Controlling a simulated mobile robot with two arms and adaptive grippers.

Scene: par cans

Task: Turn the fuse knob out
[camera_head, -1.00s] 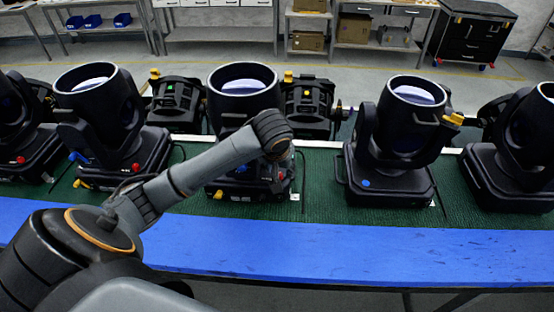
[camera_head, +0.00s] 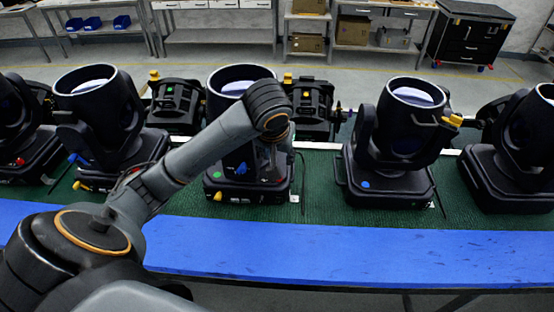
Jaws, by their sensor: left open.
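Several black moving-head lamps stand in a row on a green mat. The middle lamp (camera_head: 213,107) is partly hidden behind my left arm. On the front of its base I see a green knob (camera_head: 217,174), a blue knob (camera_head: 241,168) and a yellow knob (camera_head: 218,197). I cannot tell which part is the fuse knob. My left gripper (camera_head: 265,165) is open, pointing down in front of this base, dark against dark and hard to make out. I cannot tell whether it touches anything. My right gripper is out of view.
Smaller black fixtures (camera_head: 308,108) sit behind the row. The blue table edge (camera_head: 330,250) in front is clear.

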